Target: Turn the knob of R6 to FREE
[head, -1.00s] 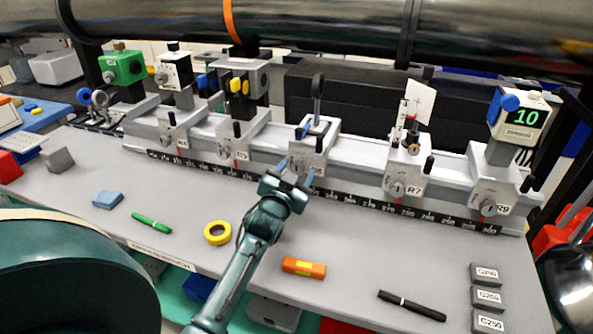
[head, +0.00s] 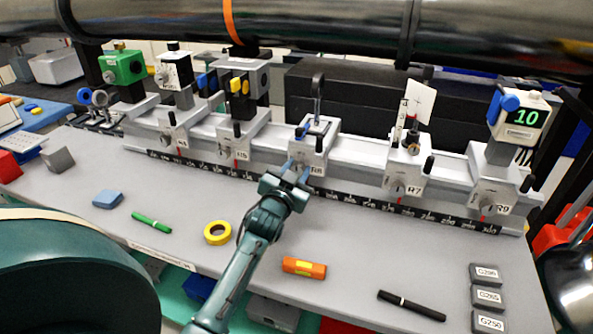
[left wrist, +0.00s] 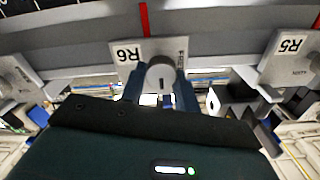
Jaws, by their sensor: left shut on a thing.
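The carrier R6 (head: 318,143) stands on the rail in the middle of the head view. Its front plate with the R6 label shows upside down in the left wrist view (left wrist: 128,54). The grey knob (left wrist: 160,76) sits on this plate, with the word FREE beside it. My left gripper (head: 296,168) has its blue fingers on both sides of the knob and is shut on it; the fingers also show in the left wrist view (left wrist: 158,88). The knob's far part is partly hidden by the fingers. My right gripper is not in view.
Carriers R5 (head: 238,140) and R7 (head: 405,175) stand on the same rail to either side. A yellow tape roll (head: 217,233), an orange level (head: 304,267) and a black pen (head: 411,305) lie on the bench in front. A large pipe (head: 330,30) crosses above.

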